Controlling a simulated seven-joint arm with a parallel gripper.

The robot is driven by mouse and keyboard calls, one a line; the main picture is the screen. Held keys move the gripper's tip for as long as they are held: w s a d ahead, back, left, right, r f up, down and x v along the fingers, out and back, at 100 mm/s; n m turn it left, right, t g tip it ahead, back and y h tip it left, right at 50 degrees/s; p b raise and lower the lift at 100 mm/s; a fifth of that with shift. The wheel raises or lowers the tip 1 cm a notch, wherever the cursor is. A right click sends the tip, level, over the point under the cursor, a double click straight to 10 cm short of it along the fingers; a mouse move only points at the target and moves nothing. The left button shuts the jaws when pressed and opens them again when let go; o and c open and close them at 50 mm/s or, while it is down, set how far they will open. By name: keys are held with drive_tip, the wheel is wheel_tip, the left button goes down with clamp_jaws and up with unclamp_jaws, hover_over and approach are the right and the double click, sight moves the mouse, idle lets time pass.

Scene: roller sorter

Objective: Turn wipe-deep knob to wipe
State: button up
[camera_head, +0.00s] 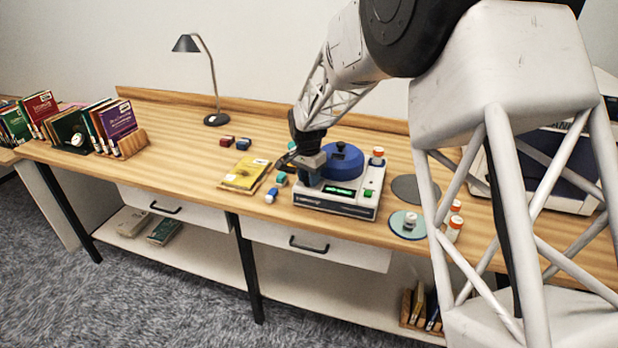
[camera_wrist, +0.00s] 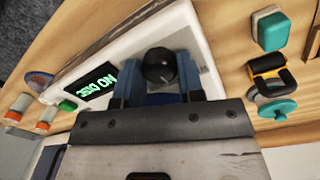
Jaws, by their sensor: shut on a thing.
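The white disc machine (camera_head: 335,203) stands on the wooden desk, with a round blue lid (camera_head: 342,163) on top and a lit green display. In the wrist view the display (camera_wrist: 92,84) reads "NO DISC". The round black knob (camera_wrist: 160,67) sits on the machine's top face, between the blue fingers of my gripper (camera_wrist: 160,86). The fingers are shut on it from both sides. A pale mark shows faintly on the knob, but its setting and labels cannot be read. In the head view my gripper (camera_head: 311,172) points down at the machine's left end and hides the knob.
A dark round pad (camera_head: 415,190) and a green disc (camera_head: 410,232) lie to the right.

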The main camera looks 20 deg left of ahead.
sight(308, 179)
drive_tip(key=n, duration=0.3)
drive_tip(key=shift+n, duration=0.3)
drive_tip(key=n, duration=0.4)
idle(0.3)
drive_tip(key=o, duration=0.9)
drive_tip(key=shift+r, duration=0.1)
drive_tip(key=shift+s+a+r, duration=0.1)
drive_tip(key=shift+r, duration=3.75)
